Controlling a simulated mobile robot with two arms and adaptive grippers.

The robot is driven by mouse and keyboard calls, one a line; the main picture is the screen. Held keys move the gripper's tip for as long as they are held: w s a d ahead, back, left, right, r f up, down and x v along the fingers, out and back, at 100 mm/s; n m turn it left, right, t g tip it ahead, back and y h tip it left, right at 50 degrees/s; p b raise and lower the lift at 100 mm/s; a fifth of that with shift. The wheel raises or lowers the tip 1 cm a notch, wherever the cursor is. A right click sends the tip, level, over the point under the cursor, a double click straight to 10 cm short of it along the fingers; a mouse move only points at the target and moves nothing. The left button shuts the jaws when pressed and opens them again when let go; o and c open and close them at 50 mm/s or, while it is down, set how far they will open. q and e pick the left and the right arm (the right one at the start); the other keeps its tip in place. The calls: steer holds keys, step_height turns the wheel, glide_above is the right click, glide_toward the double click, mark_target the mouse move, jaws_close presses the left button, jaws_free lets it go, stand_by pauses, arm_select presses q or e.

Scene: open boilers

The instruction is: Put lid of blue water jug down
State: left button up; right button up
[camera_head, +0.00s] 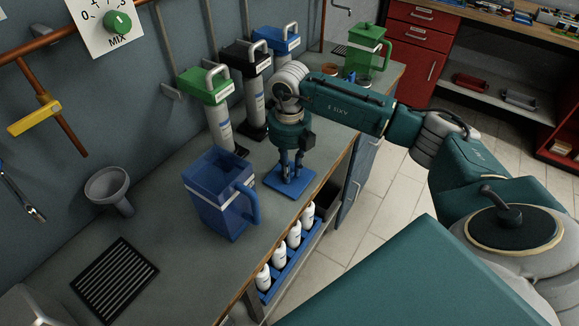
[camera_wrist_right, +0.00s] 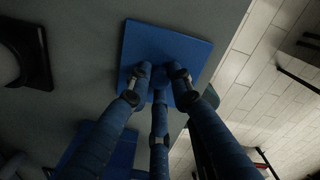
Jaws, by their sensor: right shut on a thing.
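The blue water jug (camera_head: 218,196) stands on the grey counter with its top open and its handle toward the right. Its lid is a flat square blue plate (camera_head: 303,184), right of the jug near the counter's front edge. My right gripper (camera_head: 290,174) points down, its fingers closed at the middle of the lid. In the right wrist view the lid (camera_wrist_right: 172,45) lies flat beyond the fingertips (camera_wrist_right: 160,82), which hide the gripped part. I cannot tell whether the lid touches the counter or is just above it. My left gripper is not in view.
Cylinders with green (camera_head: 205,86), black (camera_head: 245,60) and blue (camera_head: 277,40) tops stand along the wall. A green jug (camera_head: 368,48) is at the far end. A grey funnel (camera_head: 108,187) and a black grate (camera_head: 114,280) are left. Several white bottles (camera_head: 279,254) sit below the counter edge.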

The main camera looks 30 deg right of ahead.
steer(key=shift+f, duration=0.15)
steer(key=o, duration=0.9)
steer(key=shift+o, duration=0.2)
steer(key=shift+r, duration=0.3)
steer(key=shift+w+r, duration=0.1)
steer(key=shift+r, duration=0.15)
step_height(320, 180, up, 11)
steer(key=b, duration=0.3)
steer(key=shift+r, duration=0.15)
